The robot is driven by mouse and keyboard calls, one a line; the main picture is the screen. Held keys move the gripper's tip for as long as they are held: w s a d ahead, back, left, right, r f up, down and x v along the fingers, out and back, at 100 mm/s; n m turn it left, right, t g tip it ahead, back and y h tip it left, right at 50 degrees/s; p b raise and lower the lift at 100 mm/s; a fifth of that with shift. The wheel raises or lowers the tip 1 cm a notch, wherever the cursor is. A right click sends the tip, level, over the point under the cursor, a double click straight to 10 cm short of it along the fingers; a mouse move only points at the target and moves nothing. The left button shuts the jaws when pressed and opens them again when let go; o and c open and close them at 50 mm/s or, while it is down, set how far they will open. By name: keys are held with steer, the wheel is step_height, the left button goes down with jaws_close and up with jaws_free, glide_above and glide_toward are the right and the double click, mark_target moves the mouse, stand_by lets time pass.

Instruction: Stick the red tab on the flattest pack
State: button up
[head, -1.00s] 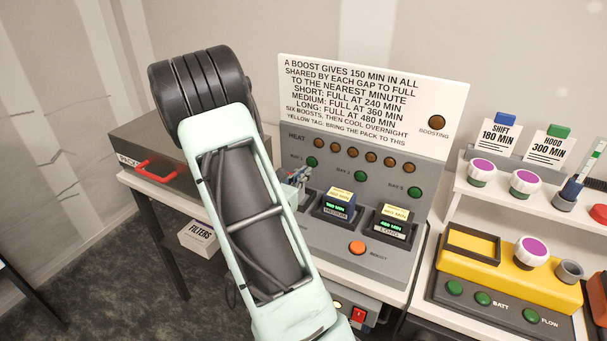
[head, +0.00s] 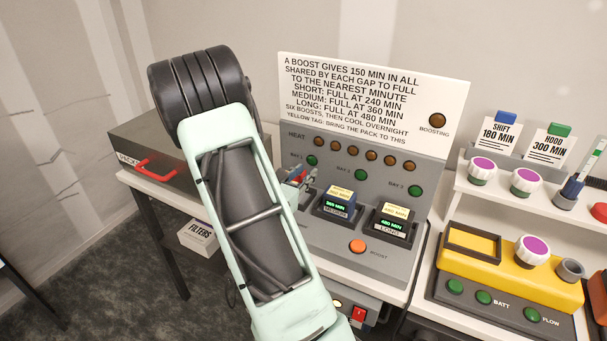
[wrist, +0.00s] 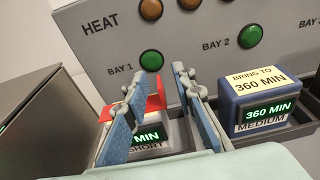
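The red tab (wrist: 154,104) is at the top of the short pack (wrist: 147,136) in bay 1, partly hidden by my fingers; whether it touches the pack is hard to tell. My gripper (wrist: 160,82) has its two blue-grey fingers apart, in front of and around the tab. The short pack's display shows "MIN", its number hidden. The medium pack (wrist: 262,98) reads 360 MIN and bears a yellow label, "bring to 360 min". The long pack (head: 394,219) reads 480 MIN, also with a yellow label. In the head view my arm hides most of bay 1.
A sign (head: 370,92) about boosts stands behind the charger. The orange boost button (head: 358,247) is in front of the packs. A grey case (head: 180,150) with a red handle is at left. A yellow unit (head: 510,275) stands on the right-hand bench.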

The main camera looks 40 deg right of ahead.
steer(key=v, duration=1.2)
steer(key=shift+s, duration=0.1)
